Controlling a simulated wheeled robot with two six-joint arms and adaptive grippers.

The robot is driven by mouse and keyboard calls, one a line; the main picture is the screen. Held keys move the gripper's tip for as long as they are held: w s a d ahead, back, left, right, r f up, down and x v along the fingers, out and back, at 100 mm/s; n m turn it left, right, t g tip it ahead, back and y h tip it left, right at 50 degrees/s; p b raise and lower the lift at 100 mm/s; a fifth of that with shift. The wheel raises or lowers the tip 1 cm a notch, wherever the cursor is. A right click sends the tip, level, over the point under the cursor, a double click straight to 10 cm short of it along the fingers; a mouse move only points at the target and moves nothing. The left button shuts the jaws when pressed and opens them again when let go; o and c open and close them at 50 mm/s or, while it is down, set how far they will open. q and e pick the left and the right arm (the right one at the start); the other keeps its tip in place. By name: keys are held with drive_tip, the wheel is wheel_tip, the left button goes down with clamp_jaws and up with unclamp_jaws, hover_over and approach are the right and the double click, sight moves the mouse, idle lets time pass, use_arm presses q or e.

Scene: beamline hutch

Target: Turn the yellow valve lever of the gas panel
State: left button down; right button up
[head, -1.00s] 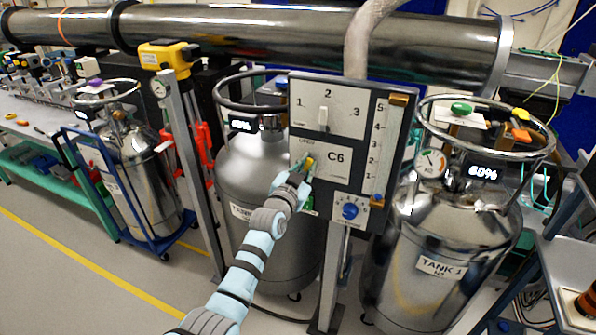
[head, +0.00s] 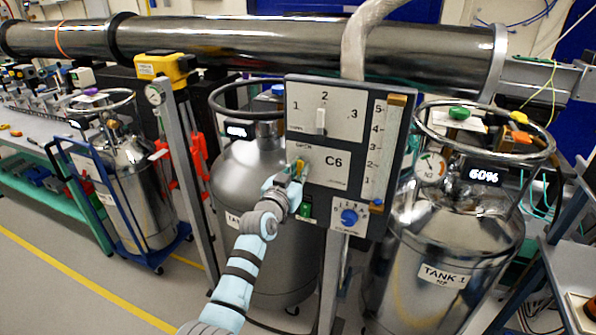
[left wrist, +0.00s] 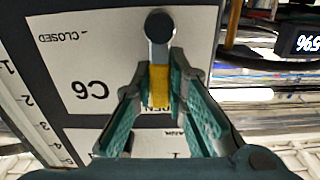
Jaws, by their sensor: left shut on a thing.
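The grey gas panel (head: 348,189) stands on a post between two tanks. Its yellow valve lever (head: 300,168) is at the left edge of the panel, beside the C6 label. In the left wrist view the yellow lever sleeve (left wrist: 160,84) hangs from a dark round pivot (left wrist: 159,27); its tip covers part of an OPEN label. A CLOSED label stands off to the side. My left gripper (head: 295,176) is shut on the lever; its green fingers (left wrist: 160,92) sit on both sides of the sleeve. My right gripper is not in view.
The panel also carries a white switch (head: 321,121), a slider scale (head: 376,150), a blue knob (head: 349,216) and a green button (head: 306,210). Tank 1 (head: 446,232) stands close at right, another tank (head: 236,180) behind my left arm. Clear floor lies at lower left.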

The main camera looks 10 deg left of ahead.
use_arm(q)
drive_tip(key=c, duration=1.6)
unclamp_jaws()
drive_tip(key=shift+s, duration=0.1)
drive_tip(key=s, duration=0.4)
drive_tip(key=s+a, duration=0.1)
drive_tip(key=s, duration=0.6)
drive_tip(key=shift+s+a+f, duration=0.1)
drive_tip(key=shift+s+a, duration=0.2)
drive_tip(key=shift+a, duration=0.05)
